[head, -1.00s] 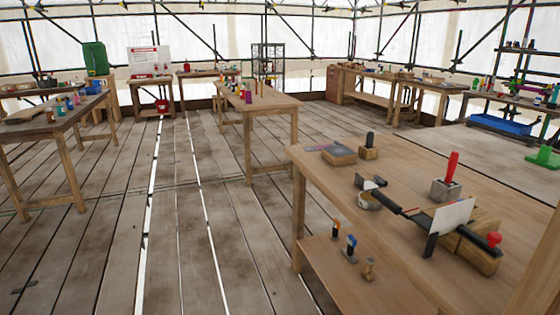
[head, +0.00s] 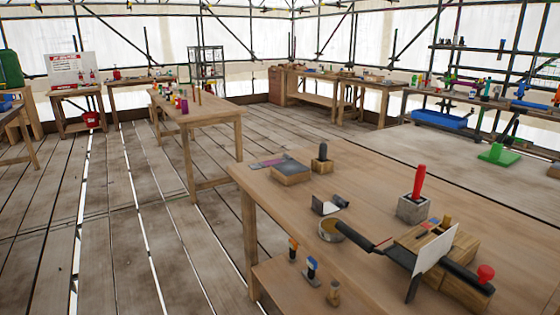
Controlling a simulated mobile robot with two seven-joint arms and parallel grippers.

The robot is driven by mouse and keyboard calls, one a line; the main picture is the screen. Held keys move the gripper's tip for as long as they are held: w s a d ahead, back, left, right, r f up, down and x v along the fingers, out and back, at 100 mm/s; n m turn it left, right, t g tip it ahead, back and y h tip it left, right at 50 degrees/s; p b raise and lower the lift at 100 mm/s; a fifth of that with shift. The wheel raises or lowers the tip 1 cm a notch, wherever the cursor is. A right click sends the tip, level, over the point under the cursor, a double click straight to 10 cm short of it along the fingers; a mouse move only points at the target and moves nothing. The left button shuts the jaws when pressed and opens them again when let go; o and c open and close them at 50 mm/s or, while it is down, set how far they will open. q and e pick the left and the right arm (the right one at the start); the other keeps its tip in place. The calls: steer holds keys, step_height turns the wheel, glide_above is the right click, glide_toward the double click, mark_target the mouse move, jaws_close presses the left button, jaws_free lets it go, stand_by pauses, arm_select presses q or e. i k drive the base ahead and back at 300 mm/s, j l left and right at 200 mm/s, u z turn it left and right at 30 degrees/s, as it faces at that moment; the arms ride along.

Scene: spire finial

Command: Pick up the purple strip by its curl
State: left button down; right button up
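A thin, flat piece with a purple-pink tint (head: 264,162) lies near the far left corner of the nearest workbench (head: 372,178). It is beside a wooden block with a dark grey top (head: 291,170). It is too small here to tell whether it has a curl or is the purple strip. Neither of my grippers shows in the head view.
The near bench also holds a red-handled tool in a grey block (head: 414,205), a round tin (head: 331,231), and a long dark tool with a white plate (head: 436,249). Another table (head: 200,105) stands behind. Plank floor (head: 140,200) is clear on the left.

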mark_target(266, 163)
steer(key=i+j+z, duration=0.1)
steer(key=i+j, duration=0.25)
steer(key=i+j+z, duration=0.15)
steer(key=i+j, duration=0.2)
steer(key=i+j+z, duration=0.1)
steer(key=i+j, duration=0.25)
steer(key=i+j+z, duration=0.1)
steer(key=i+j, duration=0.2)
steer(key=j, duration=0.2)
steer(key=i+j+z, duration=0.15)
steer(key=i+j, duration=0.15)
steer(key=j, duration=0.15)
steer(key=i+j+z, duration=0.1)
steer(key=i+j, duration=0.2)
steer(key=j, duration=0.2)
steer(key=i+j+z, duration=0.1)
steer(key=i+j, duration=0.15)
steer(key=j, duration=0.25)
steer(key=i+j+z, duration=0.15)
steer(key=j, duration=0.4)
steer(key=i, duration=0.1)
